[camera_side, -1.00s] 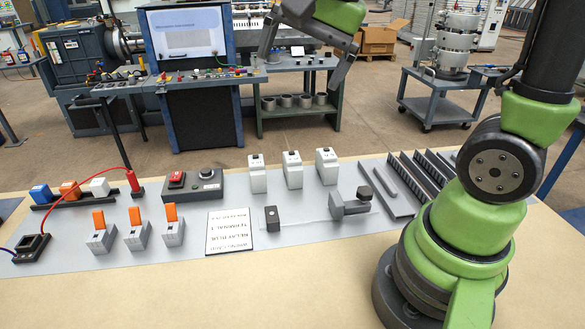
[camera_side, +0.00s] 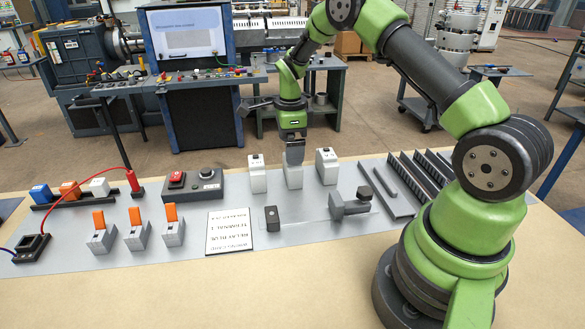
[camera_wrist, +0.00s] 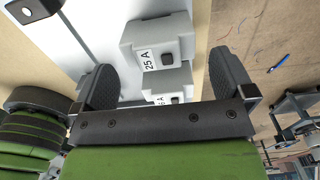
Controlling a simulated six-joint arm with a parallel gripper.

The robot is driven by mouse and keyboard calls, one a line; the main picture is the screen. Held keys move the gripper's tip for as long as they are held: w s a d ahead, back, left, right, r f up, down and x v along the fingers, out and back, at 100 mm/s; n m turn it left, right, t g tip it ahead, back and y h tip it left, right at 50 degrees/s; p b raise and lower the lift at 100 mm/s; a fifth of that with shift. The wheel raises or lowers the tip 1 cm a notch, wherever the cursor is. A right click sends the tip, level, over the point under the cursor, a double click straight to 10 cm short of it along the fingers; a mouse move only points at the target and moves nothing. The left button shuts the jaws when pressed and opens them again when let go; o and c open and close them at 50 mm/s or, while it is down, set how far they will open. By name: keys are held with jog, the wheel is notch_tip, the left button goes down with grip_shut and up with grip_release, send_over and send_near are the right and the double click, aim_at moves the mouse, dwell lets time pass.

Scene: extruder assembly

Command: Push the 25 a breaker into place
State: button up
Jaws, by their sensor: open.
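In the wrist view the breaker marked 25 A (camera_wrist: 150,36), a white block with a dark square on its face, lies ahead of and between the fingers of my gripper (camera_wrist: 163,72). A second white breaker (camera_wrist: 178,75), its label partly hidden, lies closer to the gripper body. In the side view my gripper (camera_side: 294,157) points down at the top of the middle breaker (camera_side: 293,178), close above or around it; contact cannot be told. The left breaker (camera_side: 257,178) and right breaker (camera_side: 326,168) stand beside it. Their labels are unreadable there. My gripper is open.
A red-button box (camera_side: 195,184) stands left of the breakers. Slotted ducts (camera_side: 420,175) lie to the right. A dark clamp-like part (camera_side: 350,204) and a black block (camera_side: 272,218) lie in front. Orange-topped units (camera_side: 137,230) and a label sheet (camera_side: 229,231) are front left.

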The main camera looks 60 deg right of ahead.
aim_at(293, 168)
jog(key=f, duration=0.6)
jog(key=shift+s, duration=0.25)
jog(key=c, duration=0.7)
